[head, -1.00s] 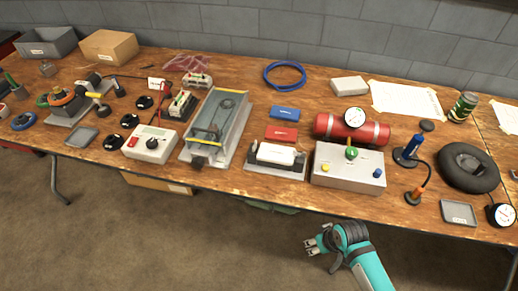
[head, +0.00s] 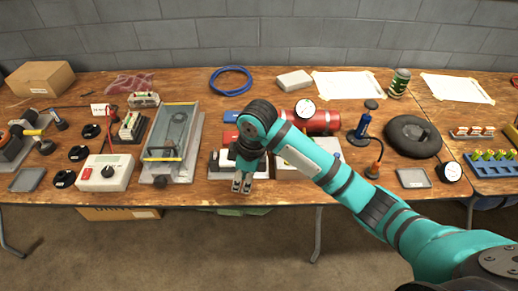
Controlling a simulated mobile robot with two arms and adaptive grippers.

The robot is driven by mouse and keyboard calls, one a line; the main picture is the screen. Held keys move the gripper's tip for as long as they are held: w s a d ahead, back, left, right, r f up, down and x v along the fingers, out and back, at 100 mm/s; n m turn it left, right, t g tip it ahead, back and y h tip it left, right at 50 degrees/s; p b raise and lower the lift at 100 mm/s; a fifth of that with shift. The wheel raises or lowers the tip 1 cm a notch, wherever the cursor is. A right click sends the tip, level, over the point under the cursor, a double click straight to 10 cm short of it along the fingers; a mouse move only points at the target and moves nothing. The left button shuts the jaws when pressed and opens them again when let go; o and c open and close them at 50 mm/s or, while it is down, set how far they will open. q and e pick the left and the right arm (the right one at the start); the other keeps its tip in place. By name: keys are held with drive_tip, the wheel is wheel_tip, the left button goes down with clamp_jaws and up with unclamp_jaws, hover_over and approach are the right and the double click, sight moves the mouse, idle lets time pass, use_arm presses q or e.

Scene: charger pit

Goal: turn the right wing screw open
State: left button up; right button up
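My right gripper (head: 242,186) hangs fingers down at the table's front edge. Its two fingers look a little apart with nothing between them. It is in front of a small grey holder (head: 217,171), which held a white cylinder in the earlier view. My own wrist and forearm hide most of this holder and its right end. No wing screw can be made out clearly on it. I cannot tell whether the fingers touch the holder. My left gripper is not in view.
A grey tray with a glass-like cover (head: 170,150) stands left of the holder, with a white meter box (head: 105,172) farther left. A red cylinder with a gauge (head: 325,120) lies behind my arm. A black ring (head: 412,137) and blue rack (head: 492,167) are at right.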

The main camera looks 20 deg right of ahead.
drive_tip(key=w+d+r+n+h, duration=0.1)
drive_tip(key=w+d+r, duration=0.35)
drive_tip(key=r, duration=0.35)
drive_tip(key=w+d+r+h, duration=0.1)
drive_tip(key=w+d+r, duration=0.35)
drive_tip(key=r, duration=0.35)
drive_tip(key=shift+g, duration=0.4)
drive_tip(key=f, duration=1.7)
drive_tip(key=shift+w+f+p, duration=0.25)
drive_tip(key=shift+p, duration=0.05)
drive_tip(key=shift+c, duration=0.3)
clamp_jaws()
